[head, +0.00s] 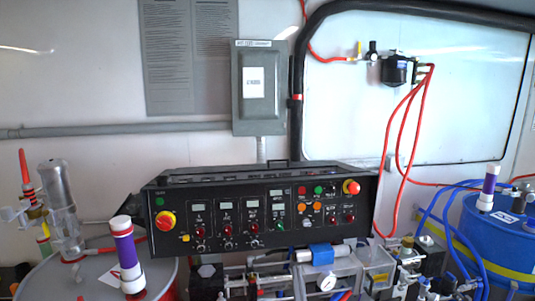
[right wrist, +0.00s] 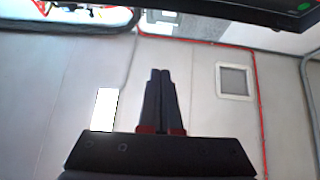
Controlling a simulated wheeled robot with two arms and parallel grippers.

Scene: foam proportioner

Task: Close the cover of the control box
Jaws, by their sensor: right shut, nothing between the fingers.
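The black control box (head: 262,212) stands in the middle of the head view, its sloped front carrying knobs, small displays and red and yellow buttons. A black handle-like bar shows along its top edge; I cannot tell how its cover stands. A grey wall box (head: 262,85) with a white label hangs above it, and its front looks shut. In the right wrist view, my right gripper (right wrist: 161,73) is shut and empty, its two dark fingers together. A dark edge with a green spot (right wrist: 303,6) shows at the top right there. I see neither gripper clearly in the head view.
A grey drum (head: 60,280) stands at the left and a blue drum (head: 510,240) at the right. Red hoses (head: 405,140) hang at the right. A grey conduit (head: 110,130) crosses the wall.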

